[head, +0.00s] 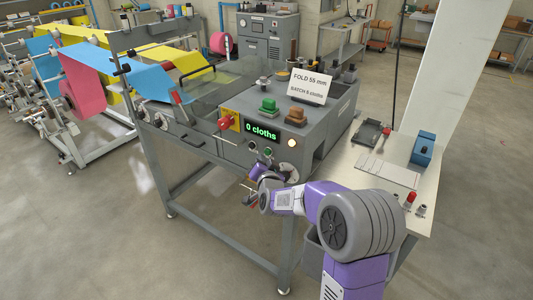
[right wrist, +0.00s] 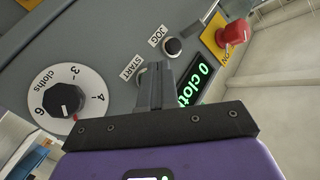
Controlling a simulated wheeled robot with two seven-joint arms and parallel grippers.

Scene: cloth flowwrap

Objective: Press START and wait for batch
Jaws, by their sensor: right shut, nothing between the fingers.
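The grey folding machine (head: 237,152) has a display (head: 262,132) reading "0 cloths" in green; it also shows in the right wrist view (right wrist: 196,80). The START label (right wrist: 131,68) is beside my right gripper (right wrist: 157,75), whose shut, empty fingers point at the panel. The START button (right wrist: 142,77) is mostly hidden behind the fingers; I cannot tell whether they touch it. In the head view my right gripper (head: 264,164) is just below a small green button (head: 268,152) on the front panel. My left gripper is not in view.
The JOG button (right wrist: 173,46) and a cloths dial (right wrist: 66,99) flank START. A red stop knob (head: 224,122) is left of the display. A sign (head: 309,87) reads "FOLD 55 mm, BATCH 5 cloths". A side table (head: 345,178) holds a blue box (head: 423,148).

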